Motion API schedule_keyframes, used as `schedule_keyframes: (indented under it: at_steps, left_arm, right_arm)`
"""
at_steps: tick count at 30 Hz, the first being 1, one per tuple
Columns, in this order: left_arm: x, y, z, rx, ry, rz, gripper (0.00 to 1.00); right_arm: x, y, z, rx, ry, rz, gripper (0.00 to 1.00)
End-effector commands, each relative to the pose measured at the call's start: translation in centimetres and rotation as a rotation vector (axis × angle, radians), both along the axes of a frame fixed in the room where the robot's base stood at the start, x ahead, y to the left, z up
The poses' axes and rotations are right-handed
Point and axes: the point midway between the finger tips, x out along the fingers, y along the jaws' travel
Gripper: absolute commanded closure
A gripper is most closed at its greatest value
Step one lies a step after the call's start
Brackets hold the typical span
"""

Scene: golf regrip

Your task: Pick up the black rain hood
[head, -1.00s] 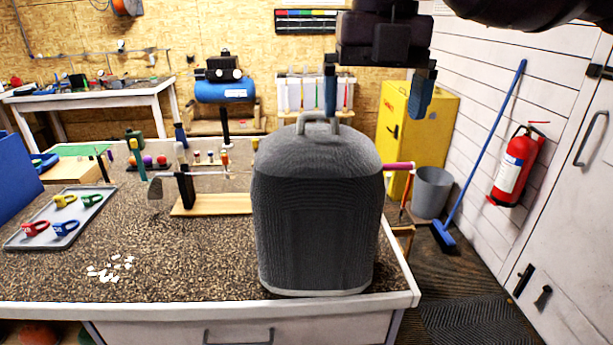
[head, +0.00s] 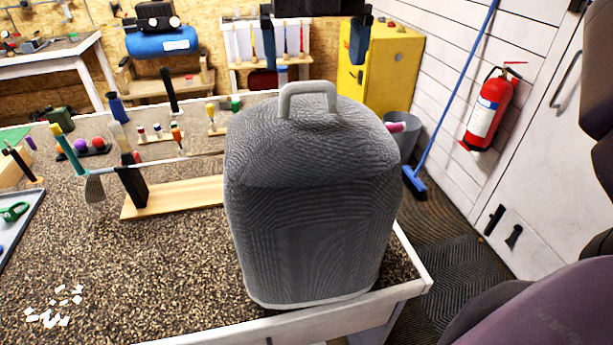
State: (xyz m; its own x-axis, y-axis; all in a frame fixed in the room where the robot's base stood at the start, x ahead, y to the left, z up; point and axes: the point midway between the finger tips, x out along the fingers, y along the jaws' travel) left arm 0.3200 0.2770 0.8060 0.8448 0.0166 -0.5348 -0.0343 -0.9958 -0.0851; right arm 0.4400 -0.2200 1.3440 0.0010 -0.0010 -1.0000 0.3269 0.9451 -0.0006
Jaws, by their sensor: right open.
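The black rain hood (head: 312,215) stands upright on the speckled workbench near its front right corner. It looks dark grey, with a domed top, a pale bottom rim and a grey loop handle (head: 308,90) on top. My right gripper (head: 314,60) comes in from the top edge, open and empty. Its two blue fingers are spread to either side of the handle in the picture, their tips appearing above it. I cannot tell the exact gap in depth. My left gripper is not in view. The hood hides part of the bench and whatever is under it.
A golf club (head: 94,188) rests at a black stand on a wooden board (head: 180,196) left of the hood. A pink grip (head: 397,127) sticks out behind the hood's right side. White scraps (head: 55,308) lie at front left. The bench between is clear.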

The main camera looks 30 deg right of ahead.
Motion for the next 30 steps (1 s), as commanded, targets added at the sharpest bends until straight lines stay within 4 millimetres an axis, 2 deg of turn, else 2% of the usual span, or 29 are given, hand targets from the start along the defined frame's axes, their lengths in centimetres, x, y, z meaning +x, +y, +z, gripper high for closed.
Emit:
schedule_keyframes:
  at_steps: [3, 10, 19, 29, 30]
  left_arm:
    - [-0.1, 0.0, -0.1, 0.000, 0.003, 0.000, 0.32]
    - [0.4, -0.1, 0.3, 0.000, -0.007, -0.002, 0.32]
    - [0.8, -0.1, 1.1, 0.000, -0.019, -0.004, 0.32]
    - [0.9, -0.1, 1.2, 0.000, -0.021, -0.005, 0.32]
    - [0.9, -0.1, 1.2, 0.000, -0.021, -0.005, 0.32]
  right_arm:
    - [0.0, 0.0, -1.2, 0.000, 0.001, 0.000, 0.00]
    - [0.2, 0.1, -2.6, 0.000, 0.002, 0.001, 0.00]
    - [0.9, 0.2, -6.3, 0.000, 0.001, 0.000, 0.00]
    - [0.9, 0.2, -6.9, 0.001, 0.000, 0.000, 0.00]
    - [0.9, 0.2, -6.9, 0.001, 0.000, 0.000, 0.06]
